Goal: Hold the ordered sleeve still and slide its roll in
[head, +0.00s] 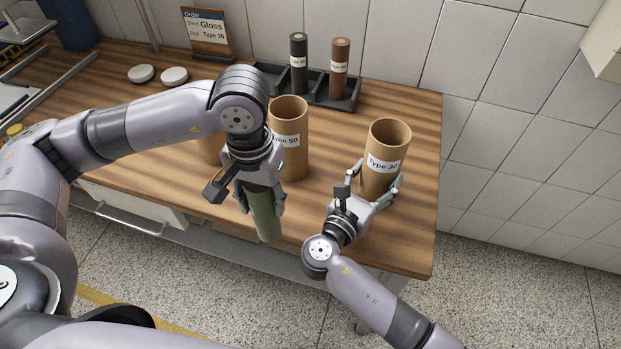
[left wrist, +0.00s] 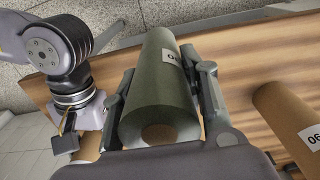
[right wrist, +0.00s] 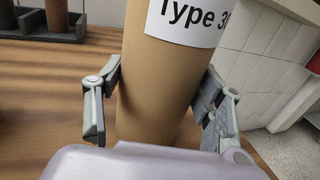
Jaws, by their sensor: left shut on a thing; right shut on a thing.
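The Type 30 sleeve (head: 375,180), an open brown cardboard tube, stands upright at the right of the table. My right gripper (head: 377,188) is shut around its lower part; the right wrist view shows the sleeve (right wrist: 155,85) between both fingers, its label partly cut off. My left gripper (head: 260,196) is shut on a green roll (head: 266,222), held near the table's front edge, left of the sleeve and apart from it. In the left wrist view, the roll (left wrist: 160,80) lies between the fingers; its label is partly hidden. The order sign (head: 207,32) reads Gloss, Type 30.
A Type 50 sleeve (head: 291,165) stands behind my left gripper, with another brown tube (head: 211,150) partly hidden beside it. A dark rack (head: 342,103) holds a black roll (head: 299,75) and a brown roll (head: 340,80). Two white discs (head: 174,76) lie at the back left.

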